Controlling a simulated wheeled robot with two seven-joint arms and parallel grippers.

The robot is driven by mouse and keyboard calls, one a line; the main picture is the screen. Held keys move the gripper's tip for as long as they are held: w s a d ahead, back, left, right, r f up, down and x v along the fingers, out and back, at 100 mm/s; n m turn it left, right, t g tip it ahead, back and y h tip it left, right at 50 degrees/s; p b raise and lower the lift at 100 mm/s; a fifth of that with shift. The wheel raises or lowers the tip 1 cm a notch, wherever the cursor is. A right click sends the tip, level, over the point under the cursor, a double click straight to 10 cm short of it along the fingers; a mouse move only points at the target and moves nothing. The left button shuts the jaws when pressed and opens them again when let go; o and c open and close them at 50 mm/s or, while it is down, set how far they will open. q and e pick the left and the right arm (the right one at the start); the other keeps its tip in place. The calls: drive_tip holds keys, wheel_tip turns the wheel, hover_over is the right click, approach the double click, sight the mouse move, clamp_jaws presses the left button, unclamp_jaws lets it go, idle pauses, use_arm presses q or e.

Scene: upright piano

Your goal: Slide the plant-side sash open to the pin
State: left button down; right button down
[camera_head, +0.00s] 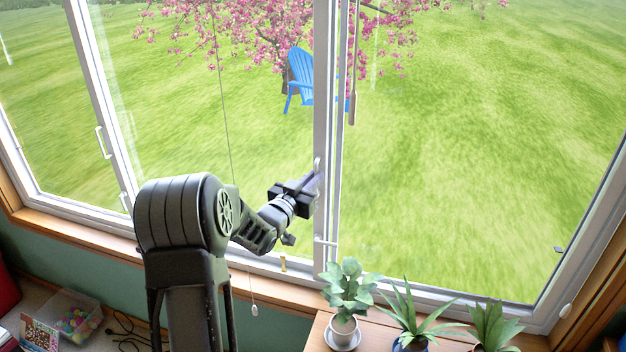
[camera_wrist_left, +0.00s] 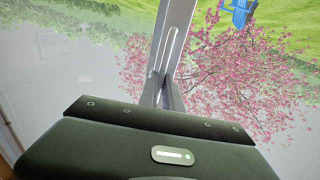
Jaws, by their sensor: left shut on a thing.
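The plant-side sash is the right-hand window pane, above the potted plants; its white upright frame (camera_head: 325,110) stands near the middle of the head view. My left gripper (camera_head: 316,180) is at this upright, shut on the slim white pull handle. The handle (camera_wrist_left: 168,50) also shows in the left wrist view, running up the white stile just beyond the gripper body. A small brass-coloured pin (camera_head: 283,262) stands at the bottom rail, left of the upright. My right gripper is not in view.
A leafy plant in a white pot (camera_head: 343,330) and spiky plants (camera_head: 415,315) stand on the wooden ledge below the right pane. A thin cord (camera_head: 222,100) hangs left of my gripper. A bin of coloured balls (camera_head: 75,318) sits at lower left.

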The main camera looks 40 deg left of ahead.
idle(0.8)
use_arm(q)
drive_tip(key=s+a+b, duration=0.2)
drive_tip(key=s+a, duration=0.1)
drive_tip(key=a, duration=0.6)
drive_tip(key=shift+s+a+b, duration=0.15)
drive_tip(key=shift+a+b, duration=0.05)
drive_tip(key=shift+b, duration=0.2)
drive_tip(key=c, duration=1.5)
unclamp_jaws()
drive_tip(key=shift+d, duration=0.1)
